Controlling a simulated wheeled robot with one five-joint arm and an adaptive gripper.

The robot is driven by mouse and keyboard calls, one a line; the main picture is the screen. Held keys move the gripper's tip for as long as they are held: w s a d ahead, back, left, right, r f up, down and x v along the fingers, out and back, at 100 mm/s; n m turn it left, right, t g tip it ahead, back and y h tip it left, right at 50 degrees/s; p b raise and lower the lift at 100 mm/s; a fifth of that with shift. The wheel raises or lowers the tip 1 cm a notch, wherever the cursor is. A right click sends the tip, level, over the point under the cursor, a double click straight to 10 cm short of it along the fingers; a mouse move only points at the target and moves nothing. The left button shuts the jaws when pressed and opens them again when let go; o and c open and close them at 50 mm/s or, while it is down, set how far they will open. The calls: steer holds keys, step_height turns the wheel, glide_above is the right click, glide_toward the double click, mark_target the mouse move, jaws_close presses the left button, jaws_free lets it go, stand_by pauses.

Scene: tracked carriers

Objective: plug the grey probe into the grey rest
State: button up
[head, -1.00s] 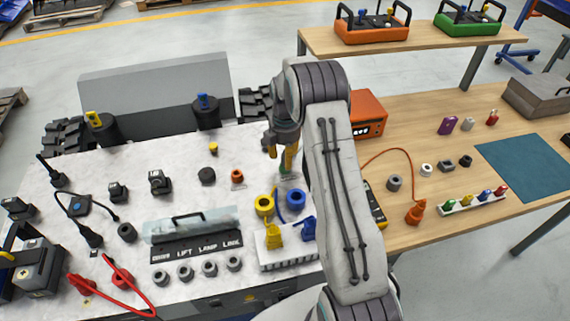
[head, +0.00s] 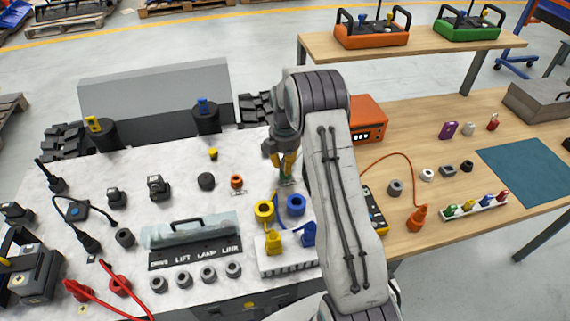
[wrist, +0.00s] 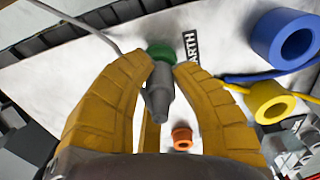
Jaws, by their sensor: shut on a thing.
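My gripper (head: 285,166) hangs low over the far right part of the white top. In the wrist view its two yellow fingers (wrist: 160,72) are closed around a grey tapered probe (wrist: 158,94). A green round piece (wrist: 160,52) shows right behind the probe, near an EARTH label; I cannot tell whether they touch. A grey ring (head: 394,187) that may be the grey rest stands on the wooden bench, right of my arm. Other grey rings (head: 158,284) stand in a row at the front of the white top, so I cannot be sure which is the rest.
A yellow ring (head: 264,210) and a blue ring (head: 296,204) with cables stand close to my gripper. An orange ring (head: 237,181) is left of it. An orange box (head: 369,118) and an orange plug (head: 417,218) are on the bench. A teal mat (head: 530,168) lies clear at right.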

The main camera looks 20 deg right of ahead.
steer(key=shift+r, duration=0.3)
jaws_close()
steer(key=shift+r+p, duration=0.9)
steer(key=shift+r, duration=0.2)
steer(key=shift+r, duration=0.15)
steer(key=shift+r+p, duration=1.15)
steer(key=shift+r, duration=0.5)
steer(key=shift+o, duration=1.6)
jaws_free()
jaws_close()
steer(key=shift+d, duration=0.1)
